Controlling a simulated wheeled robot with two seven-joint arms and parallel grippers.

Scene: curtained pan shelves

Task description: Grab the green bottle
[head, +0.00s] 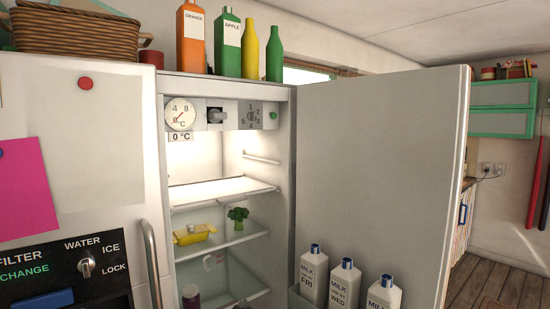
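A slim plain green bottle (274,54) stands upright on top of the fridge, at the right end of a row. A wider green carton-like bottle (228,42) labelled APPLE stands left of it. A yellow bottle (250,49) stands between the two, and an orange bottle (191,36) stands at the left of the row. The bases of the bottles are partly hidden by the fridge's top edge. Neither of my grippers shows in the head view.
The fridge's right door (382,180) stands open, with several milk bottles (313,275) in its rack. Inside, a yellow butter dish (194,234) and broccoli (237,218) sit on a shelf. A wicker basket (78,36) stands on top at the left. The upper shelf (215,192) is empty.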

